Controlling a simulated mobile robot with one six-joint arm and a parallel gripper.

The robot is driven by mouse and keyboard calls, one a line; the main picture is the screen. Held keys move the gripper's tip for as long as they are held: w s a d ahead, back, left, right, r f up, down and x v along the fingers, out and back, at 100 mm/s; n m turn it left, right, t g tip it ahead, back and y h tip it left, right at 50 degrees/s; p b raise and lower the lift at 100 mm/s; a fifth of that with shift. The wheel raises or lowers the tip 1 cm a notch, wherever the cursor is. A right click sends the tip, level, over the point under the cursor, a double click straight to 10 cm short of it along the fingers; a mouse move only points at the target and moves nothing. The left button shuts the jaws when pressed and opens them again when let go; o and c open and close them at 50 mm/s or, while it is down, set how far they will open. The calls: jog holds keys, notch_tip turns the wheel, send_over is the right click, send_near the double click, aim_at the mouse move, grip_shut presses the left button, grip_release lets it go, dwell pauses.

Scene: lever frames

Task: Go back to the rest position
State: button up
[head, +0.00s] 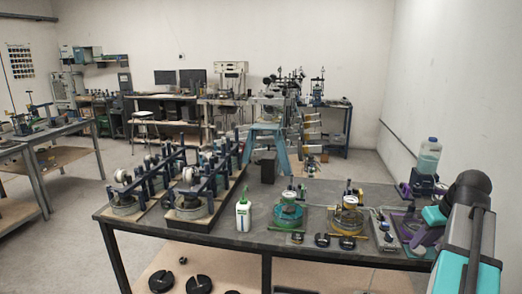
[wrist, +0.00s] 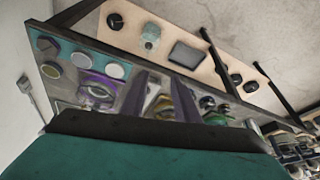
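My arm reaches in from the right edge of the head view, with its dark joint and teal-and-grey links over the right end of the bench. I cannot make out the gripper's fingers there. In the wrist view, two grey-purple fingers of my gripper (wrist: 164,82) rise from behind the dark-edged teal body at the bottom. A gap shows between them, and I see nothing held.
A white bottle (head: 243,215) stands near the bench's front edge. Round gauge devices (head: 288,213) and small black discs (head: 322,240) are to its right. A clear bottle (head: 428,158) stands at the back right near the wall. Black weights (head: 198,284) lie on the lower shelf.

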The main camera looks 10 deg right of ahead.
jog(key=w+a+f+n+g+y, duration=0.1)
jog(key=w+a+f, duration=0.2)
jog(key=a+f, duration=0.5)
jog(key=w+a+f+n+g+y, duration=0.2)
jog(key=w+a+f, duration=0.1)
jog(key=a+f, duration=0.55)
jog(key=s+a+f+n+g, duration=0.1)
jog(key=s+a+f+g, duration=0.1)
jog(key=a+f, duration=0.55)
jog(key=s+a+f+g, duration=0.1)
jog(key=a+f, duration=0.4)
jog(key=f, duration=0.5)
jog(key=s+a+f+g, duration=0.3)
jog(key=s+a+f, duration=0.95)
jog(key=f, duration=0.25)
jog(key=s+a+f+m+g+h, duration=0.1)
jog(key=s+f+m+h, duration=0.2)
jog(key=s+f, duration=0.6)
jog(key=shift+s+f, duration=0.25)
jog(key=shift+s, duration=1.5)
